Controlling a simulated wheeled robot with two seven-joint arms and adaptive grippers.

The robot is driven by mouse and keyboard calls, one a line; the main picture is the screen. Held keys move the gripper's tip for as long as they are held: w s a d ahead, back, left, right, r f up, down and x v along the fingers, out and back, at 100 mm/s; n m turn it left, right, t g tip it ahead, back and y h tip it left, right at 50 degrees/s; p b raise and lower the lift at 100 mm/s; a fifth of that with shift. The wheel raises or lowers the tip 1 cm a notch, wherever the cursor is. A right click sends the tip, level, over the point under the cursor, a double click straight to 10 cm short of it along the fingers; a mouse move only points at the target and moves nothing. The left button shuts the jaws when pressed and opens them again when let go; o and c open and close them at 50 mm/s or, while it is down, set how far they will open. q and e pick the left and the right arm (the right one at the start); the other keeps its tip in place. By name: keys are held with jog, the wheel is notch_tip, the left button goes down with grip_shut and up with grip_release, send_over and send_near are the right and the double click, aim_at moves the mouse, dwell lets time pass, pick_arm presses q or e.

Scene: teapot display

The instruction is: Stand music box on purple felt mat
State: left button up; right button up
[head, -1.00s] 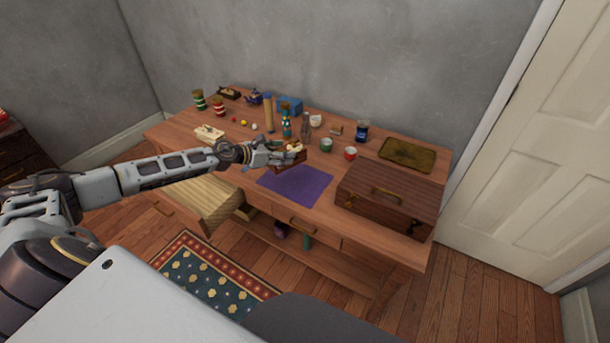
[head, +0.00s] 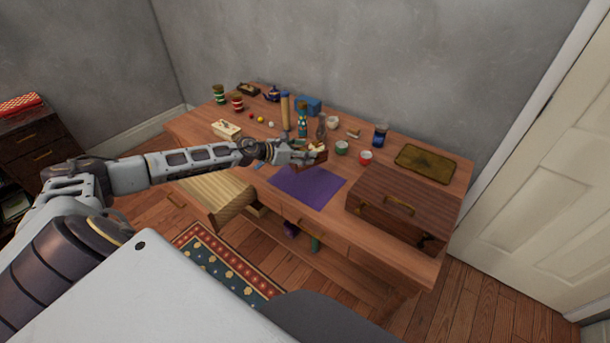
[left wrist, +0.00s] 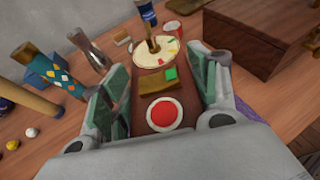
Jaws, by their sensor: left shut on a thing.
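The music box (head: 317,163) is a dark reddish-brown box. In the left wrist view the music box (left wrist: 148,117) shows a round red part, a brass-coloured piece and a cream disc with coloured bits. My left gripper (head: 308,155) is shut on it, with one finger on each side in the left wrist view (left wrist: 157,93). The purple felt mat (head: 308,187) lies flat and empty near the table's front edge. The held box appears over or just behind the mat's back edge; its height is unclear. My right gripper is out of view.
A large brown case (head: 400,208) stands right of the mat. A cream box (head: 227,129) is at the left. A drawer (head: 215,193) stands open in front.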

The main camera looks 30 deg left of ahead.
pick_arm(q)
notch_tip(320, 180, down, 5)
jog(key=shift+r+b, duration=0.1)
jog(key=shift+b, duration=0.35)
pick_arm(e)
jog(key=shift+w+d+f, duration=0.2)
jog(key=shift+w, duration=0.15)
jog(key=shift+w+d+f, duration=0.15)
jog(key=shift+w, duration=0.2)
